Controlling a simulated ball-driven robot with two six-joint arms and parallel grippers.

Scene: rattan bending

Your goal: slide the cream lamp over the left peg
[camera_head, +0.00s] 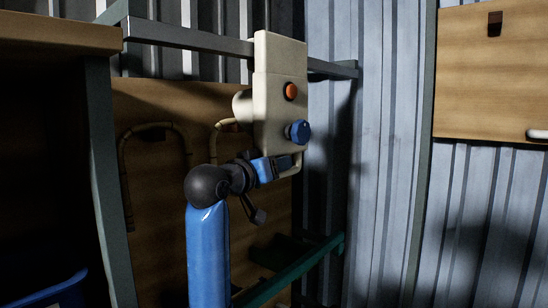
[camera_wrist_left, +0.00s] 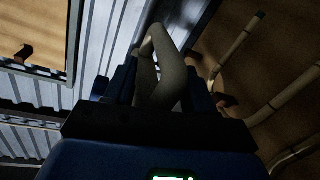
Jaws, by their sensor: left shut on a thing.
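The cream lamp (camera_head: 270,75) is a tall cream body with an orange button, a blue knob and a rounded part on its left side. It stands upright in front of the grey rail; whether it touches the rail I cannot tell. My left gripper (camera_head: 277,168) is shut on the loop handle at its lower end. The left wrist view shows this handle (camera_wrist_left: 160,75) between the blue fingers (camera_wrist_left: 160,92). A dark peg (camera_head: 494,24) sticks out of the wooden board at upper right; whether it is the left peg I cannot tell. My right gripper is out of view.
The grey rail (camera_head: 190,36) crosses behind the lamp. Bent rattan canes (camera_head: 155,126) hang on the wooden back panel. A green bar (camera_head: 290,272) runs low behind my arm. The wooden board (camera_head: 485,85) is on the corrugated wall at right, with open space before it.

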